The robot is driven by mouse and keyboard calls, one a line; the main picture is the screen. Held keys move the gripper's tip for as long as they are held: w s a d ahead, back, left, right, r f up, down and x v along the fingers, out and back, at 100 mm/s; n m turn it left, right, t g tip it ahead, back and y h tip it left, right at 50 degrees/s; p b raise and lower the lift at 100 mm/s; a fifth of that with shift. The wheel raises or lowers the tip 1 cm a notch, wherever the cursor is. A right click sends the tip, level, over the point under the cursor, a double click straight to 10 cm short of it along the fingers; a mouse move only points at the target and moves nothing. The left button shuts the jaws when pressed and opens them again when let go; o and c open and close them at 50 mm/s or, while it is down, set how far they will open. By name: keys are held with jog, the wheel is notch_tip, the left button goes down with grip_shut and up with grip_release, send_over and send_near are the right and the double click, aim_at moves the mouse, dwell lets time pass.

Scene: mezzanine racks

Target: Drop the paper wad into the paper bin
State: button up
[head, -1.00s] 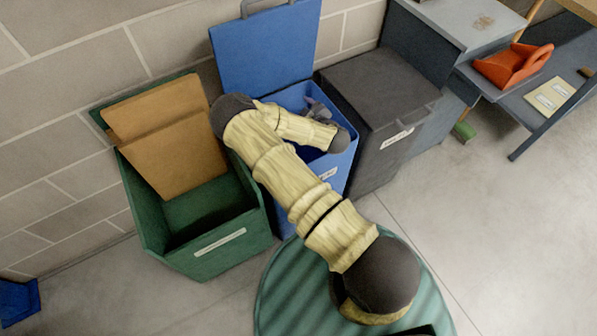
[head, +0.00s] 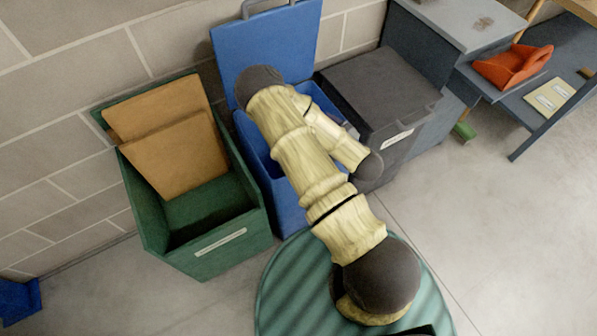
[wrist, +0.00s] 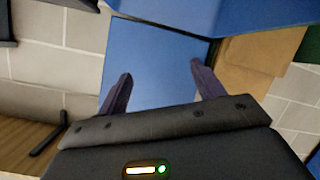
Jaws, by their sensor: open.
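No paper wad shows in either view. An open blue bin (head: 256,148) stands against the wall with its lid (head: 268,50) raised; my arm hides most of its opening. I cannot read its label. My gripper (wrist: 161,74) is open in the wrist view, with nothing between its two dark fingers. The blue lid (wrist: 165,50) shows behind and between them. In the head view my arm reaches over the blue bin, and the gripper itself is hidden behind the arm.
A green open bin (head: 151,205) with cardboard (head: 180,150) stands left of the blue one. A closed dark grey bin (head: 375,85) stands right. Further right are a grey shelf unit (head: 470,22) and an orange holder (head: 513,66).

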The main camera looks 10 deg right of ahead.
jog(key=shift+v, duration=2.05)
notch_tip(320, 180, up, 4)
jog(key=w+d+m+g+h, duration=0.2)
jog(key=m+g+h, duration=0.1)
jog(key=m+h, duration=0.2)
jog(key=s+a+r+m+g, duration=0.2)
jog(key=s+a+r+g, duration=0.15)
jog(key=s+r, duration=0.3)
jog(key=s+a+r+m+g, duration=0.25)
jog(key=s+r+g, duration=0.2)
jog(key=s, duration=0.25)
jog(key=w+p+v, duration=0.2)
jog(key=p+v, duration=1)
jog(key=v, duration=0.1)
jog(key=shift+a+r+y+p, duration=0.15)
jog(key=shift+r+y+p, duration=0.15)
jog(key=shift+r+p, duration=0.05)
